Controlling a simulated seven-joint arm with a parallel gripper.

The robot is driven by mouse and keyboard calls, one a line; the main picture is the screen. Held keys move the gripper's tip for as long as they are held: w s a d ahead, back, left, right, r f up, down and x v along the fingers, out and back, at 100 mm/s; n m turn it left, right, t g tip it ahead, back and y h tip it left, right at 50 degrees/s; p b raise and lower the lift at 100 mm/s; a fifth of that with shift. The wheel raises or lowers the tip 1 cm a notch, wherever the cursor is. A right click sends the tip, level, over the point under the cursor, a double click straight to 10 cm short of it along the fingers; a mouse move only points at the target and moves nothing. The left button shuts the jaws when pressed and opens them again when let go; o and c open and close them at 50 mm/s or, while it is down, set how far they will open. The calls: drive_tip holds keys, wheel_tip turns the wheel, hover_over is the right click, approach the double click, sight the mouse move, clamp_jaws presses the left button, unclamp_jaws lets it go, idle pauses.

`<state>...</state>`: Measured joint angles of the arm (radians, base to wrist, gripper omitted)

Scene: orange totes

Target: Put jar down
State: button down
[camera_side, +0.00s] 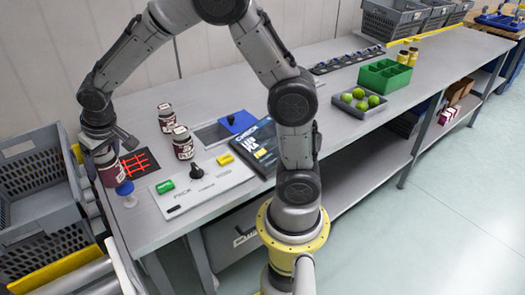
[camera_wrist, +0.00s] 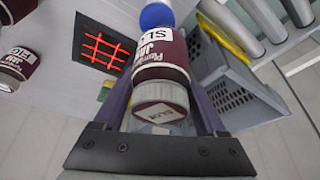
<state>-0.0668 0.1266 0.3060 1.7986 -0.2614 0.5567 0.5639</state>
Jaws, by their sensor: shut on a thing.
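My gripper (camera_side: 103,155) is at the left end of the table, shut on a dark red jar (camera_side: 110,172) with a white label. In the wrist view the held jar (camera_wrist: 162,55) sits between the two fingers (camera_wrist: 160,90), its pale lid towards the camera. The jar is beside the black panel with a glowing red grid (camera_side: 140,163). I cannot tell whether its base touches anything. Two similar jars, one farther back (camera_side: 166,117) and one nearer (camera_side: 183,142), stand upright on the table.
A blue ball-like knob (camera_side: 124,188) is just below the held jar in the side view. Grey crates (camera_side: 40,175) stand left of the table. A control panel (camera_side: 200,182) with green, black and yellow parts, a box (camera_side: 262,140) and a green tray (camera_side: 385,76) lie rightward.

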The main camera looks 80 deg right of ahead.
idle(0.3)
drive_tip(key=shift+w+r, duration=0.15)
drive_tip(key=shift+r, duration=0.2)
drive_tip(key=s+d+r+m+g+h, duration=0.15)
drive_tip(key=d+m, duration=0.45)
drive_tip(key=d, duration=1.9)
drive_tip(key=shift+w+a+f, duration=0.1)
drive_tip(key=shift+f, duration=4.75)
drive_tip(key=shift+f, duration=0.15)
unclamp_jaws()
drive_tip(key=shift+f, duration=0.1)
